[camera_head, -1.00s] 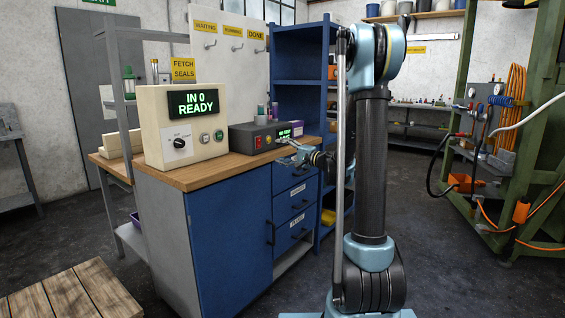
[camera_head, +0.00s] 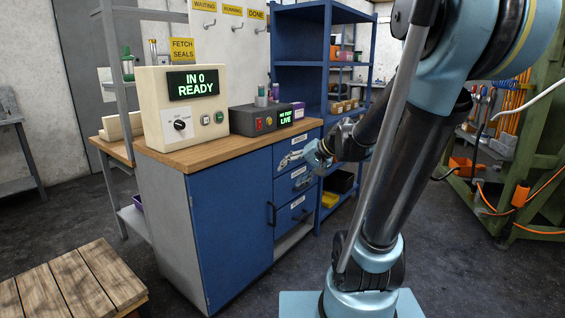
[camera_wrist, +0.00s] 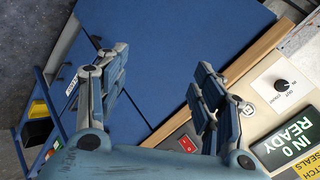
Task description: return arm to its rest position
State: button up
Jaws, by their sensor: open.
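My gripper (camera_head: 291,160) is in front of the blue cabinet's drawers (camera_head: 294,187) in the head view, just below the worktop edge. In the wrist view my gripper (camera_wrist: 158,88) is open, its two fingers wide apart with nothing between them. The blue cabinet front (camera_wrist: 170,45) shows beyond the fingers. My arm is bent over at the right of the head view and hides part of the room behind it.
A cream control box (camera_head: 184,130) reading "IN 0 READY" and a dark box (camera_head: 262,121) reading "LIVE" stand on the wooden worktop (camera_head: 222,147). A blue shelf (camera_head: 310,55) is behind. A wooden pallet (camera_head: 75,283) lies front left.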

jog(key=s+d+f+g+h, duration=0.1)
jog(key=s+d+f+h, duration=0.1)
jog(key=s+d, duration=0.3)
jog(key=s+d+f+n+g+h, duration=0.1)
jog(key=s+d+f+h, duration=0.2)
jog(key=s+d+f, duration=0.2)
jog(key=s+d+f+h, duration=0.3)
jog(key=s+d, duration=0.2)
jog(key=s, duration=0.5)
jog(key=shift+s+f+n+g, duration=0.3)
jog(key=shift+f+n+g, duration=0.1)
jog(key=shift+w+f, duration=0.2)
jog(key=shift+w, duration=0.3)
